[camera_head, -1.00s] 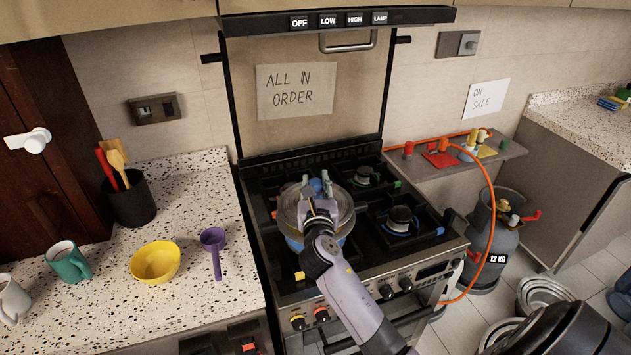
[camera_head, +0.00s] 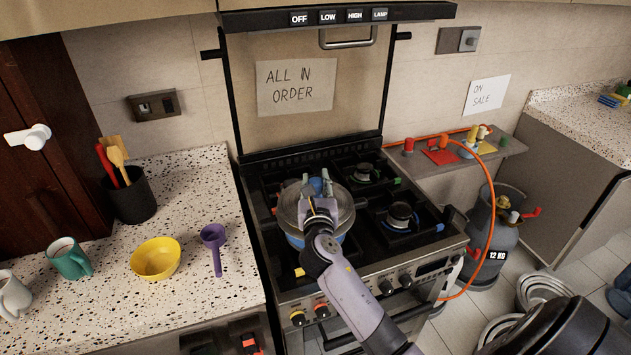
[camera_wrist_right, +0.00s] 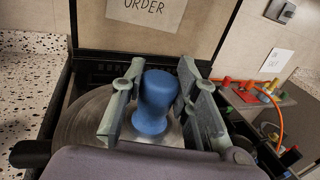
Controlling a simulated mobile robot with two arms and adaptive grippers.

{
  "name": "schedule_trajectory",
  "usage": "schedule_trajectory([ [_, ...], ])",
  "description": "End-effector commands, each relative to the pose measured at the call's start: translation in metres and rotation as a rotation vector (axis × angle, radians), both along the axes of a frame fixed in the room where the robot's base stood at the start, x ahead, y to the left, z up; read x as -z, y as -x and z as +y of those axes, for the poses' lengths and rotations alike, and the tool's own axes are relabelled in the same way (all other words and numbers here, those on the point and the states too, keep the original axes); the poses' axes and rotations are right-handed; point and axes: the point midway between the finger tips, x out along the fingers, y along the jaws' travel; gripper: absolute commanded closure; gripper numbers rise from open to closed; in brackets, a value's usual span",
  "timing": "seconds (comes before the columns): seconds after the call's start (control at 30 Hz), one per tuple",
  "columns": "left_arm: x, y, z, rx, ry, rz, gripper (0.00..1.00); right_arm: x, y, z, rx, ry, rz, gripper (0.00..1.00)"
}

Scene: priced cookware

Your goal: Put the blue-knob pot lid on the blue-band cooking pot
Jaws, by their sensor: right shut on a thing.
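The pot lid (camera_head: 343,206) is a round, shiny disc with a blue knob, seen in the head view over the left side of the stove. My right gripper (camera_head: 317,186) is shut on the blue knob (camera_wrist_right: 154,102), which stands upright between the fingers in the right wrist view. The blue-band cooking pot (camera_head: 296,241) is directly under the lid, with part of its blue band showing at the front. The lid looks about level and roughly centred over the pot. I cannot tell whether it touches the rim. My left gripper is not in view.
The stove's right burners (camera_head: 400,217) are bare. A gas cylinder (camera_head: 497,237) with an orange hose stands right of the stove.

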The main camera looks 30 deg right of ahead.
Motion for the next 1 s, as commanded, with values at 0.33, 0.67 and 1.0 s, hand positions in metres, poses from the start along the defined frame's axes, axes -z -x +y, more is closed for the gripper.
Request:
schedule_trajectory([
  [0.33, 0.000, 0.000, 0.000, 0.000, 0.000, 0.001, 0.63, 0.000, 0.000, 0.000, 0.000, -0.001, -0.001, 1.00],
  [0.67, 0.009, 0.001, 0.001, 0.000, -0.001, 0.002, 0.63, 0.012, 0.000, 0.000, 0.000, 0.000, 0.000, 1.00],
  [1.0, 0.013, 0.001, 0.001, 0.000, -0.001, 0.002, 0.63, 0.019, 0.000, 0.000, 0.000, 0.000, -0.001, 1.00],
])
